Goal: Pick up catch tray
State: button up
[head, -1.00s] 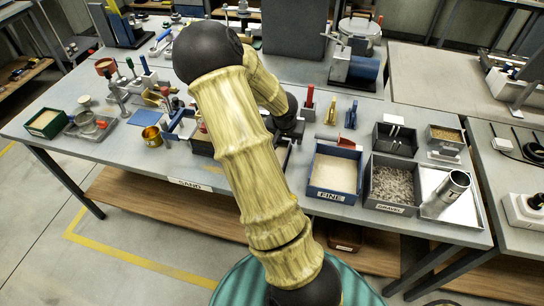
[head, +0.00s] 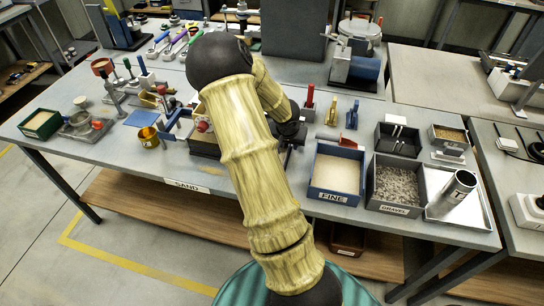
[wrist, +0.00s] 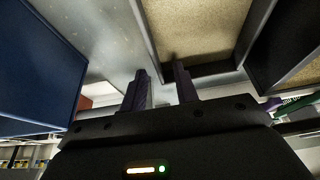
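No object is labelled as the catch tray. A small grey tray (head: 72,132) with small items is at the far left. My gripper shows in the wrist view (wrist: 160,72) with two dark fingers apart and nothing between them. A sand-filled box (wrist: 195,30) is just beyond the fingertips, and a blue wall (wrist: 35,65) is at left. In the head view my arm largely hides the gripper, near the bench middle.
A blue box marked FINE (head: 334,195) and a grey box of gravel (head: 398,205) stand at the front edge, left of the silver tray. A brass cup (head: 149,138) and several tools crowd the left. A tall grey block (head: 292,28) stands behind my arm.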

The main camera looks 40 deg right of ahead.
jog(key=shift+c, duration=0.2)
grip_shut()
notch_tip(320, 180, up, 10)
jog(key=p, duration=0.6)
jog(key=shift+p, duration=0.3)
